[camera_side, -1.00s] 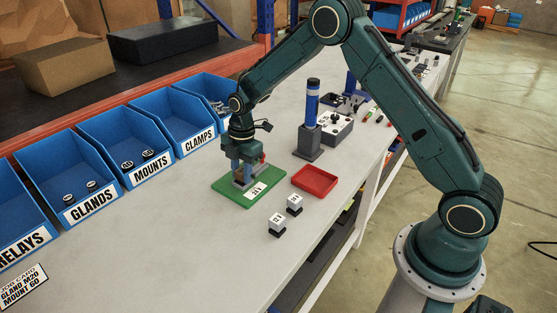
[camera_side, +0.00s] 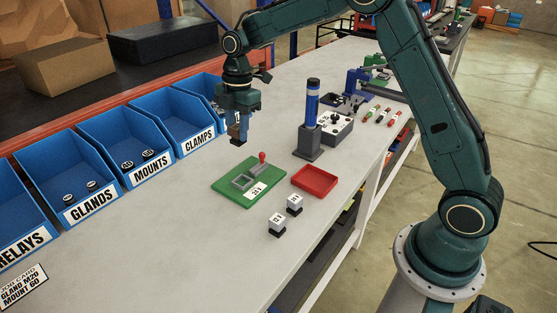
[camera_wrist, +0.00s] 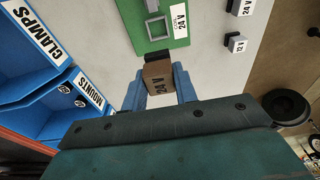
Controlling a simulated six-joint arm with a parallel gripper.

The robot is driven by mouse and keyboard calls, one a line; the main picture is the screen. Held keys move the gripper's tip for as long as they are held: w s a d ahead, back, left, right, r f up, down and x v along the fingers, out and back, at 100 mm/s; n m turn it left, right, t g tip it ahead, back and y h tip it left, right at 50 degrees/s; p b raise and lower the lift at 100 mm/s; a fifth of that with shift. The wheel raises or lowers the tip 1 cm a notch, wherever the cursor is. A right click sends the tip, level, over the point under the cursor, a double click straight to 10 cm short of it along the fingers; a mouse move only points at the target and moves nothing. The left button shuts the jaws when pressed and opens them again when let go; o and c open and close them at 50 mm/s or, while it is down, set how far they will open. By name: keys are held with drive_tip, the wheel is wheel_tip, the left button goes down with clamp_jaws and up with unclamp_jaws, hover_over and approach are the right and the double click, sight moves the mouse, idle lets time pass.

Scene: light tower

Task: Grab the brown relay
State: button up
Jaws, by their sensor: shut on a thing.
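The brown relay (camera_wrist: 158,84) is between the two blue fingers of my gripper (camera_wrist: 160,88) in the wrist view. The green board (camera_side: 230,199) lies on the bench with an empty grey socket, a red-knobbed lever and a 24 V label. The wrist view also shows the board (camera_wrist: 136,37).
Two light relays (camera_side: 277,223) stand on the bench beside the red tray (camera_side: 314,182). A blue light tower (camera_side: 312,105) stands to the right. Blue bins (camera_side: 121,147) line the left side. The bench front is clear.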

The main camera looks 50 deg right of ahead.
sight(236, 128)
drive_tip(key=shift+r, duration=3.05)
